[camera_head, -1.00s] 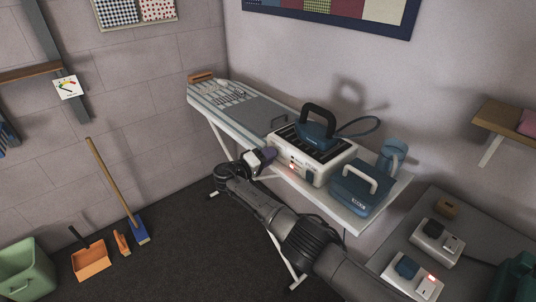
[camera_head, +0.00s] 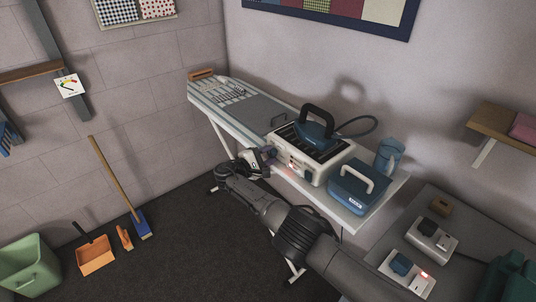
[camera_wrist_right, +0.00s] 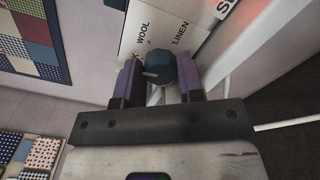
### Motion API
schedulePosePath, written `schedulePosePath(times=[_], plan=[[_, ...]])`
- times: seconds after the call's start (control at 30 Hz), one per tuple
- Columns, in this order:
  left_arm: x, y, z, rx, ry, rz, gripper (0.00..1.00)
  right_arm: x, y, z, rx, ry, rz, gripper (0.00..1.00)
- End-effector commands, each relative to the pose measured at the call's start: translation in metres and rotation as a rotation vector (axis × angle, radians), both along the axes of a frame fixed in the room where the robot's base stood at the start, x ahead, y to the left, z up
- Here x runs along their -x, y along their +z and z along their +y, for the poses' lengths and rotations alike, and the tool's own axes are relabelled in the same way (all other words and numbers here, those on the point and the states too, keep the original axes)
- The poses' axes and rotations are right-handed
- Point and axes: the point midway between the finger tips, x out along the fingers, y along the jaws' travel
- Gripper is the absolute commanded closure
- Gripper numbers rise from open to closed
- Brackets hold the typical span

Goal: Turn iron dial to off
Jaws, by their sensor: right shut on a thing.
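The iron station, a white box with a dark slotted top (camera_head: 343,158), stands on the ironing board, and a blue iron with a black handle (camera_head: 318,128) rests on it. In the right wrist view the dark blue-grey dial (camera_wrist_right: 160,66) has a pale mark on it. The words WOOL and LINEN show on the white panel (camera_wrist_right: 140,38) behind it; another label is partly hidden. My right gripper (camera_head: 270,156) is at the station's front left. Its purple fingers (camera_wrist_right: 160,80) are shut on the dial, one on each side. My left gripper is not in view.
A blue case with a pale handle (camera_head: 358,187) and a blue jug (camera_head: 389,155) stand at the board's right end. Power strips (camera_head: 432,237) lie on the grey table at lower right. The broom (camera_head: 118,190), orange dustpan (camera_head: 95,255) and green bin (camera_head: 30,268) are far left.

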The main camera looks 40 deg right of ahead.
Motion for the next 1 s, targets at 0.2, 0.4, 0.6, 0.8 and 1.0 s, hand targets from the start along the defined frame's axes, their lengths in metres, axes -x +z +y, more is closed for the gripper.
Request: schedulePosePath(times=[0.2,0.4,0.6,0.8,1.0], plan=[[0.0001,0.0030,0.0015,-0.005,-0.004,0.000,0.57,-0.0008,0.0018,0.0004,0.006,0.001,0.203,0.88],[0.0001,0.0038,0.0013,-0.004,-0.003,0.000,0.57,-0.0009,0.0013,0.0001,0.011,-0.001,0.394,0.88],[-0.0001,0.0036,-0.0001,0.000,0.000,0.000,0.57,-0.0015,0.0016,0.0003,0.017,0.000,0.583,0.88],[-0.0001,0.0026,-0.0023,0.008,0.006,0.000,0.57,-0.0022,0.0014,0.0008,0.022,0.001,0.773,0.88],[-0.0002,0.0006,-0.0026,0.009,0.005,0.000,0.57,-0.0024,0.0014,0.0002,0.027,0.000,0.962,0.88]])
